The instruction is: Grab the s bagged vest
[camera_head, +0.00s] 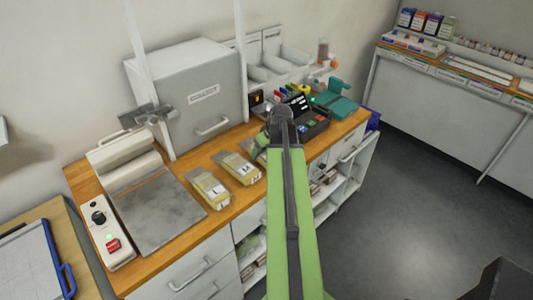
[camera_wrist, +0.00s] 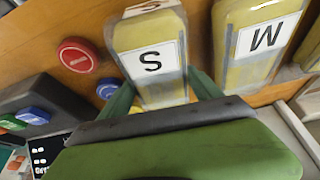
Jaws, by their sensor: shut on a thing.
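The S bagged vest (camera_wrist: 150,62) is a yellow packet in clear wrap with a white label reading S. It lies on the wooden counter, between the two green fingers of my gripper (camera_wrist: 163,88) in the wrist view. The fingers are shut on its sides. In the head view my gripper (camera_head: 260,150) is at the counter, and my arm hides most of this vest. A similar packet marked M (camera_wrist: 262,40) lies right beside it in the wrist view. The M packet (camera_head: 238,168) also shows in the head view, left of my gripper.
Another yellow packet (camera_head: 209,189) lies further left on the counter (camera_head: 222,216). A black device with coloured buttons (camera_head: 312,122) stands just beyond my gripper. A grey cabinet (camera_head: 190,95) stands behind, and a sealing plate (camera_head: 158,210) lies left. Open floor lies right.

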